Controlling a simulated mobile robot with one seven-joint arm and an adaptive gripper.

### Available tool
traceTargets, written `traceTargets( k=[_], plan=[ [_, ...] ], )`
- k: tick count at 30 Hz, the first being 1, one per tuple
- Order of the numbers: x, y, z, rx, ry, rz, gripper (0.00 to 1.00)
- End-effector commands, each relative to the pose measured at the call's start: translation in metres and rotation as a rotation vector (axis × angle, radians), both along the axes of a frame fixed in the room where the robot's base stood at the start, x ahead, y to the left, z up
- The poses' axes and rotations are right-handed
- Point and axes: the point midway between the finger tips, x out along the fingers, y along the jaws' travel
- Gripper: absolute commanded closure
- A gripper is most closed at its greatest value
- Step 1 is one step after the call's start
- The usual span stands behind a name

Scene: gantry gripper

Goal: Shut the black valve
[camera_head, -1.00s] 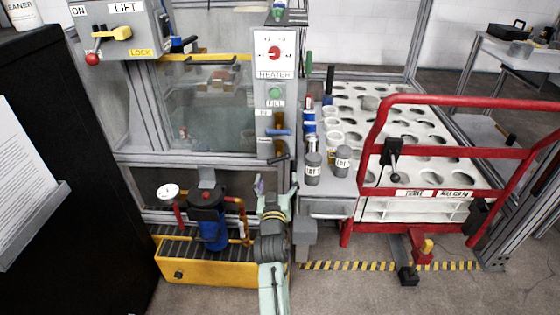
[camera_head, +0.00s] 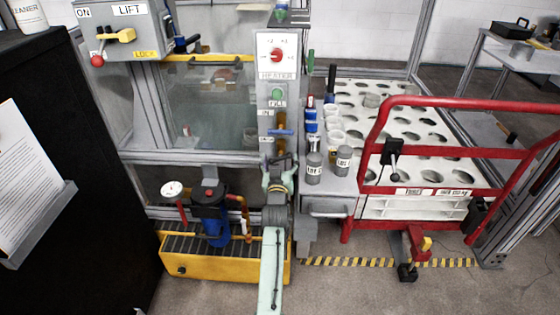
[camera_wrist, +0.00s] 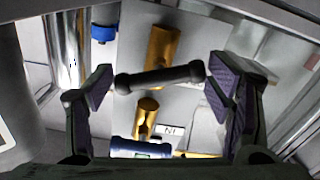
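The black valve handle (camera_wrist: 160,77) is a short dark bar with rounded ends, set across a brass valve body (camera_wrist: 162,48) in the wrist view. My gripper (camera_wrist: 160,88) is open, with one purple-padded finger at each side of the handle. The bar's ends lie close to the pads; I cannot tell whether they touch. In the head view my gripper (camera_head: 279,172) is at the lower part of the heater panel (camera_head: 275,98), and largely hides the black valve.
A blue valve handle (camera_head: 281,132) sits just above, and also shows in the wrist view (camera_wrist: 140,149). A yellow tray (camera_head: 215,268) with a blue filter housing (camera_head: 214,228) is at the lower left. Two grey jars (camera_head: 314,168) stand on the bench to the right.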

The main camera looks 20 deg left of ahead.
Motion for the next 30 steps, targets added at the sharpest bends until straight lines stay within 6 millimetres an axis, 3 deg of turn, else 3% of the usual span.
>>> traceTargets(
  k=[12, 17, 24, 30],
  plan=[
    [-0.0004, 0.0005, -0.0001, 0.000, 0.000, 0.001, 0.56],
    [-0.0004, 0.0006, -0.0042, 0.045, 0.013, 0.001, 0.56],
    [-0.0005, 0.0012, -0.0051, 0.299, 0.083, 0.002, 0.56],
    [-0.0006, 0.0011, -0.0011, 0.414, 0.118, 0.001, 0.56]
  ],
)
